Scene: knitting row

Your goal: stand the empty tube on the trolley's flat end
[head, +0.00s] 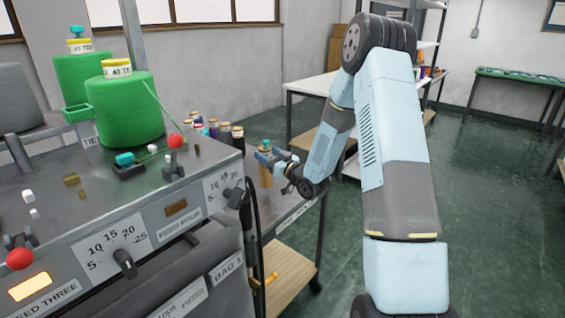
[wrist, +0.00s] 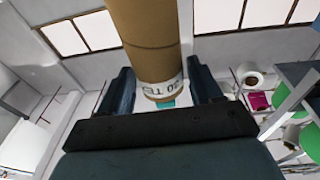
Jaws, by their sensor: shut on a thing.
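My gripper (head: 268,157) is shut on a tan cardboard tube (head: 266,175), which looks upright in the head view. In the wrist view the bare brown tube (wrist: 155,40) stands between the two dark fingers of my gripper (wrist: 160,88). A white printed band and a bit of teal show at one end of it. The trolley (head: 300,208) is beside the machine, below my gripper, with a label on its side. The tube is over or at the trolley's top; I cannot tell whether its lower end touches.
Several coloured spools (head: 215,128) stand together left of my gripper. The knitting machine (head: 120,225) with knobs and two large green yarn cones (head: 130,110) fills the left. A white table (head: 315,84) stands behind. The green floor at right is clear.

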